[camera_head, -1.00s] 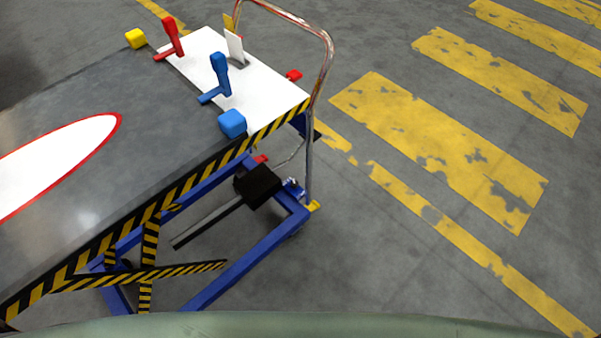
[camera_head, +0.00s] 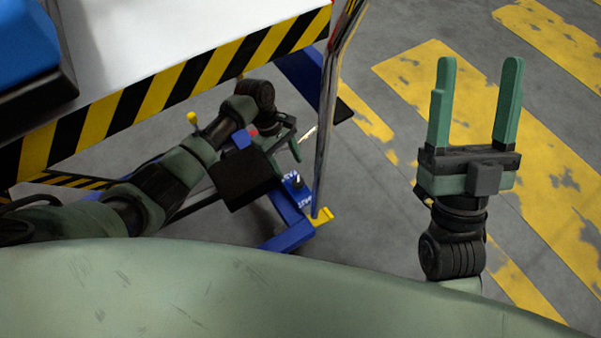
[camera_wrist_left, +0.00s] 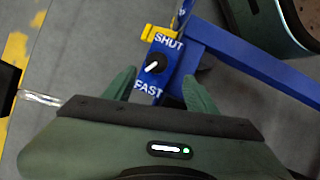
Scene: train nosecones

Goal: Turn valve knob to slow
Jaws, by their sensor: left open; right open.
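The valve knob (camera_wrist_left: 153,66) is a black round knob with a white pointer line, on a blue post of the cart frame. In the left wrist view, "SHUT" is printed above it and "FAST" below it; the line lies on a diagonal between them. I see no readable "slow" label. In the head view the knob (camera_head: 296,180) is small, at the lower frame corner. My left gripper (camera_wrist_left: 160,76) is open, with its fingers on either side of the knob's direction; contact cannot be told. It also shows in the head view (camera_head: 290,145). My right gripper (camera_head: 478,62) is open and empty.
The cart's white top with its striped edge (camera_head: 170,92) stands above my left arm. A blue block (camera_head: 25,42) is at the upper left. A black box (camera_head: 243,180) and metal upright (camera_head: 327,120) flank the knob area. Floor is free to the right.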

